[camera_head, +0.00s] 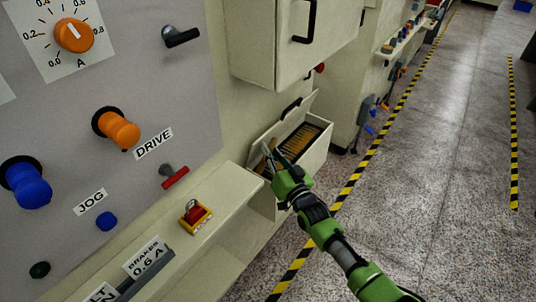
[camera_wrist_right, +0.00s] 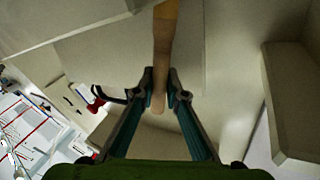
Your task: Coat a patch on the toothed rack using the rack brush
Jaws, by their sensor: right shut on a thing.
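My right gripper (camera_head: 270,154) is at the open box below the wall cabinet. In the right wrist view, its fingertips (camera_wrist_right: 159,88) are shut on the light wooden handle of the rack brush (camera_wrist_right: 164,48). The handle runs up out of the top of that view, so the bristles are hidden there. In the head view only a small tan bit of the brush (camera_head: 272,144) shows by the fingertips. The toothed rack (camera_head: 301,141) looks like a row of brown-gold teeth inside the box, to the right of the fingertips. I cannot tell whether the brush touches it. My left gripper is not in view.
The open box (camera_head: 315,155) has pale walls and a raised lid (camera_head: 285,122). A panel with an orange DRIVE knob (camera_head: 122,131) and a blue knob (camera_head: 30,187) stands at left. A red button on a yellow base (camera_head: 196,215) sits on the ledge. The floor (camera_head: 430,180) at right is clear.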

